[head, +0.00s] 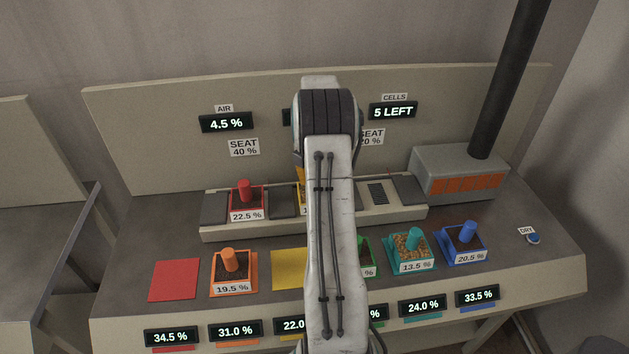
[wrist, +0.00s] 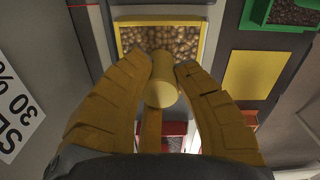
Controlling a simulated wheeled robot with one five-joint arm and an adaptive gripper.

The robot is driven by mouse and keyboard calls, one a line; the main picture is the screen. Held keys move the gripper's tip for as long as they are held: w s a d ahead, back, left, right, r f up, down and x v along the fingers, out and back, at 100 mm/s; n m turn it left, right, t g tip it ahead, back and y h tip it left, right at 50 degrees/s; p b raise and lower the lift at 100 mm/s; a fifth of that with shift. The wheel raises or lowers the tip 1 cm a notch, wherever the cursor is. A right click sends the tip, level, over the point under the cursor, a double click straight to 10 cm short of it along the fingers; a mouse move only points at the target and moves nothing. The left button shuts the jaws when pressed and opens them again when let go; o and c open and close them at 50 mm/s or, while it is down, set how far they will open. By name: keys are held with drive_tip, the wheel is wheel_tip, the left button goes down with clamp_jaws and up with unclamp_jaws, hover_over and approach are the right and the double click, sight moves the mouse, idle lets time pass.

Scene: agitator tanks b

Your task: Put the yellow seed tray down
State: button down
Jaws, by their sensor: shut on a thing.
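The yellow seed tray (wrist: 160,20) shows in the wrist view, filled with brown seeds, with a yellow post (wrist: 162,80) standing up from it. My gripper (wrist: 163,72) is shut on that post. In the head view my arm hides my gripper and most of the tray; a yellow sliver (head: 300,180) shows at the rack, right of the red tray. I cannot tell whether the tray rests on the rack (head: 310,222) or hangs just above it. An empty yellow mat (head: 288,268) lies on the bench; it also shows in the wrist view (wrist: 257,75).
A red tray (head: 247,205) sits in the rack. Along the bench are an empty red mat (head: 174,280) and orange (head: 233,275), green (head: 366,260), teal (head: 412,252) and blue (head: 464,246) trays. A grey heater box (head: 440,165) with a dark pipe stands at the right.

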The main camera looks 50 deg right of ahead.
drive_tip(key=c, duration=1.1)
unclamp_jaws()
wheel_tip(320, 180, up, 12)
drive_tip(key=shift+f, duration=0.15)
drive_tip(key=s+a+r+m+t, duration=0.1)
drive_tip(key=s+a+r+m, duration=0.2)
drive_tip(key=a, duration=0.8)
drive_tip(key=a+r+m+t, duration=0.1)
drive_tip(key=a+r+m, duration=0.2)
drive_tip(key=a+r, duration=0.5)
drive_tip(key=s+a+f+m+t, duration=0.1)
drive_tip(key=s+a+f+m, duration=0.2)
drive_tip(key=s+a, duration=0.4)
drive_tip(key=s+a+f+m+t, duration=0.1)
drive_tip(key=s+a+f+m, duration=0.3)
drive_tip(key=s+a, duration=0.4)
drive_tip(key=shift+s+a, duration=0.2)
drive_tip(key=shift+a, duration=0.5)
